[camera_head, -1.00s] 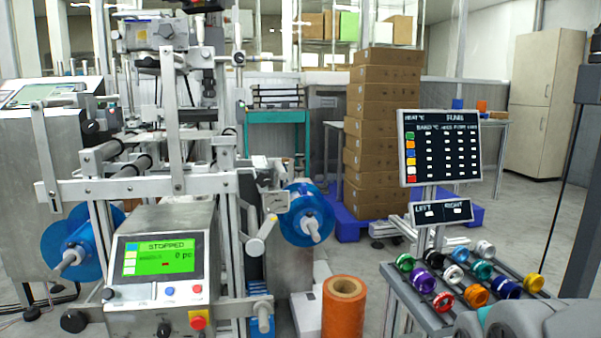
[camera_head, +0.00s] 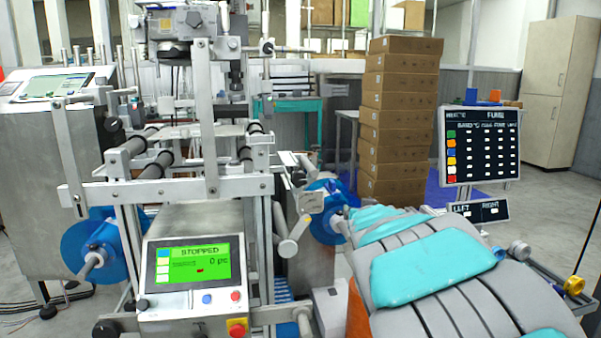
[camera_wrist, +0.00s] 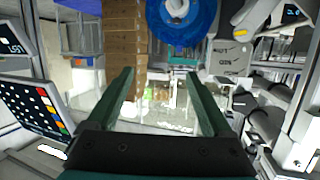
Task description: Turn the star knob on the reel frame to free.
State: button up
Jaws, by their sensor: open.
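The reel frame (camera_head: 235,187) is a grey metal machine frame in the head view, with a blue reel (camera_head: 325,212) on its right side and another blue reel (camera_head: 80,245) at lower left. A grey arm with a round end (camera_head: 288,248) hangs beside the right reel. I cannot clearly pick out the star knob or its setting. My gripper (camera_wrist: 157,73) is open and empty, its two dark green fingers apart. In the wrist view the right-hand blue reel (camera_wrist: 208,30) lies beyond the fingertips, near the top. The gripper itself is hidden in the head view.
A control panel (camera_head: 195,270) reads STOPPED on the front of the machine. My arm covers most of the rack of coloured cores at right. A board with coloured squares (camera_head: 478,150) stands behind it. Stacked cartons (camera_head: 400,120) stand at the back.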

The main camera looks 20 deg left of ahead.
aim_at(296, 176)
jog(key=a+r+n+y, duration=0.1)
jog(key=a+y, duration=0.1)
jog(key=a, duration=0.3)
jog(key=a+r+y, duration=0.2)
jog(key=a, duration=0.3)
jog(key=a+r+n+t+y, duration=0.1)
jog(key=a, duration=0.4)
jog(key=shift+s+a+r+n+y, duration=0.15)
jog(key=shift+a+r+n+y, duration=0.15)
jog(key=shift+a+r+y, duration=0.1)
jog(key=shift+x, duration=3.8)
jog(key=shift+d, duration=0.1)
